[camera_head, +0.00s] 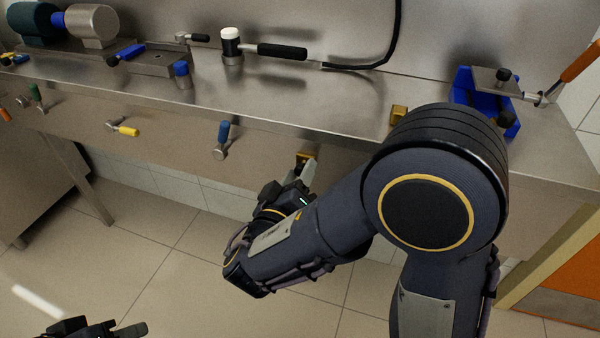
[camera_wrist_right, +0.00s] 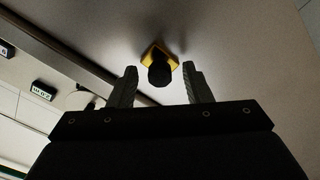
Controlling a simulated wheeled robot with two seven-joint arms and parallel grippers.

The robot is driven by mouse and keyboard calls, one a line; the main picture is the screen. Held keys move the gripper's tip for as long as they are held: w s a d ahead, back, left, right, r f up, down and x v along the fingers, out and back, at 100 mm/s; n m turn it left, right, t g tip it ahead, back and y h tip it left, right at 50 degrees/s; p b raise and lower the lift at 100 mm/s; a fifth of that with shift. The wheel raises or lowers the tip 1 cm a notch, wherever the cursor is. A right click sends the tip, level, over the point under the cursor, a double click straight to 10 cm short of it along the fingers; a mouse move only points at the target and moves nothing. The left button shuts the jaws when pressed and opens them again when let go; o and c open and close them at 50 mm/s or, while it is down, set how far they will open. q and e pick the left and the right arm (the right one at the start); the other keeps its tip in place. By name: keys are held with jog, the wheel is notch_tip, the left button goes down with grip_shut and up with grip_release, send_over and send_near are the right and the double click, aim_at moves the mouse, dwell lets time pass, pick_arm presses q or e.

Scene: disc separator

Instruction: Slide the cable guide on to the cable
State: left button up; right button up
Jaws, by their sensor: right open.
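A black cable (camera_head: 396,42) runs down the back wall, and its lower end lies on the bench top. A small yellow block (camera_head: 398,115) sits at the bench's front edge; I cannot tell if it is the cable guide. Another yellow piece (camera_head: 303,157) is at the bench's front face, by my right gripper (camera_head: 308,172). In the right wrist view a yellow square plate with a dark knob (camera_wrist_right: 159,68) shows just beyond and between the open fingers of my right gripper (camera_wrist_right: 160,82), with no visible contact. My left gripper (camera_head: 130,328) is partly visible at bottom left.
The tiled floor is clear at left.

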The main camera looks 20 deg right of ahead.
aim_at(331, 164)
jog(key=shift+w+d, duration=0.35)
jog(key=shift+w, duration=0.1)
jog(key=shift+c, duration=0.4)
grip_shut()
jog(key=shift+s+d+f+b, duration=0.1)
jog(key=shift+s+d+b, duration=0.5)
jog(key=shift+d, duration=0.3)
jog(key=shift+s+d+b, duration=0.35)
jog(key=shift+s+d, duration=0.3)
jog(key=shift+d, duration=0.25)
jog(key=shift+s+d, duration=0.1)
jog(key=shift+d, duration=0.15)
jog(key=shift+o, duration=0.4)
grip_release()
jog(key=shift+s+d, duration=0.1)
